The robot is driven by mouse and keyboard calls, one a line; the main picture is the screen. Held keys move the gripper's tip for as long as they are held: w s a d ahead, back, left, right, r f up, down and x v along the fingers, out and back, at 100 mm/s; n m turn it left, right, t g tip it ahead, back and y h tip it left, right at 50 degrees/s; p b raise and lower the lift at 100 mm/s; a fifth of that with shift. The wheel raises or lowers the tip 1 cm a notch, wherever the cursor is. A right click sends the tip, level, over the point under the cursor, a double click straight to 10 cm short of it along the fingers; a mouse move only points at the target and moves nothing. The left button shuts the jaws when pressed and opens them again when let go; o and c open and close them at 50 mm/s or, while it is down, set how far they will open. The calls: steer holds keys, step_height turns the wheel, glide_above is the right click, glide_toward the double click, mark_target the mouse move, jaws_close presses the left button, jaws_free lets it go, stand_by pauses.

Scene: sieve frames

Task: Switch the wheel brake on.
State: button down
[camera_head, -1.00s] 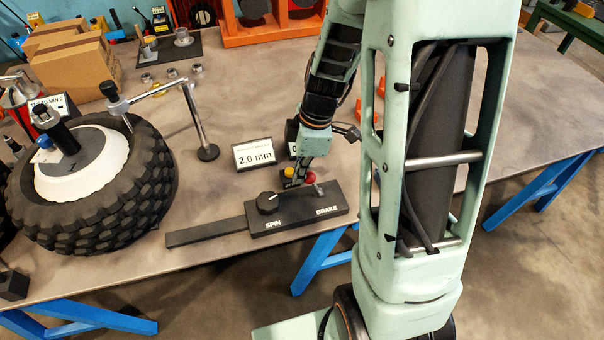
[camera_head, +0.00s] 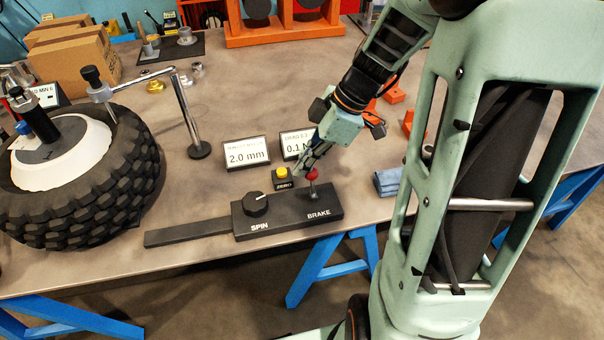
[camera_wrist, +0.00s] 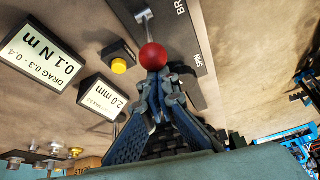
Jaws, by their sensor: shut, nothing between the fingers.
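A black control box (camera_head: 285,222) lies near the table's front edge, with a SPIN dial (camera_head: 255,204) at its left and a BRAKE lever at its right. The lever has a red ball knob (camera_head: 312,174) on a thin metal stem and stands roughly upright in the head view. My gripper (camera_head: 301,173) is shut and empty, just behind and left of the knob. In the wrist view the red knob (camera_wrist: 153,56) is just beyond my shut fingertips (camera_wrist: 160,85); whether they touch it I cannot tell. The fingers hide part of the box there.
A yellow ZERO button (camera_head: 282,173) is close behind the box. Two displays stand behind it, one reading 2.0 mm (camera_head: 247,154). A knobbly tyre (camera_head: 75,180) and a metal post (camera_head: 188,118) are at left.

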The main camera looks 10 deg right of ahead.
steer(key=d+y+b, duration=0.1)
steer(key=b, duration=0.1)
steer(key=d+y+b, duration=0.1)
steer(key=b, duration=0.1)
steer(key=shift+d+f, duration=0.3)
steer(key=shift+f, duration=0.1)
steer(key=shift+d+r+y+b, duration=0.15)
steer(key=shift+d+y+b, duration=1.5)
steer(key=shift+b, duration=0.4)
steer(key=shift+d+h, duration=0.25)
